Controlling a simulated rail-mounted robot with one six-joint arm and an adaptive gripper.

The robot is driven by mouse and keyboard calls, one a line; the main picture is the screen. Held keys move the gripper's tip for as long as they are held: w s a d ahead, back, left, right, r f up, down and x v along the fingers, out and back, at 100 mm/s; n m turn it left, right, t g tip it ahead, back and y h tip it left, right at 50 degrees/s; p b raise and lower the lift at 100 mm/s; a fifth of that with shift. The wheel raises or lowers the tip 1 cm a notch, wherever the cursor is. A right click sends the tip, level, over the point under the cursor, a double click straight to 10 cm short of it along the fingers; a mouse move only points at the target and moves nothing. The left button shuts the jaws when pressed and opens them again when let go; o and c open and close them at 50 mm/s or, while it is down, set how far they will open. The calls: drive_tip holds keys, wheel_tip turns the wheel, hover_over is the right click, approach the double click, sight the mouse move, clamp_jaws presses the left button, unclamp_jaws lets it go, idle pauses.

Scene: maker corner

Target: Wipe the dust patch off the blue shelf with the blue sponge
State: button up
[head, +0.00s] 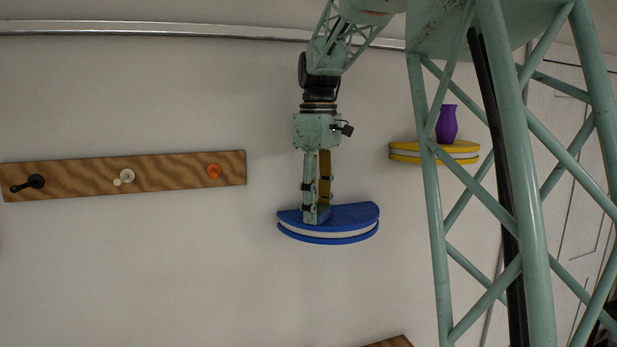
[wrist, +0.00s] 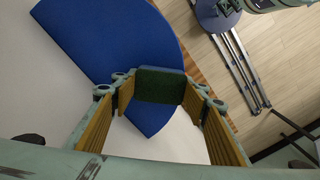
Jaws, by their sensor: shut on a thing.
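The blue shelf (head: 352,216) is a half-round board on the wall with a pale band along its edge. It also fills the upper left of the wrist view (wrist: 105,40). My gripper (head: 317,212) points down over the left part of the shelf. In the wrist view its two fingers are closed on a block with a dark green face (wrist: 161,85), which I take to be the sponge. I cannot make out the dust patch in either view.
A yellow shelf (head: 405,152) with a purple vase (head: 446,124) is on the wall to the right, partly behind my green frame. A wooden peg rail (head: 75,177) with black, white and orange pegs is to the left. Bare wall lies between rail and blue shelf.

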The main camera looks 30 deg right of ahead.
drive_tip(key=r+p, duration=0.1)
drive_tip(key=r, duration=0.1)
drive_tip(key=r+p, duration=0.1)
drive_tip(key=shift+a+r, duration=0.2)
drive_tip(key=shift+r, duration=0.2)
drive_tip(key=shift+w+a+r, duration=0.15)
drive_tip(key=shift+r, duration=2.05)
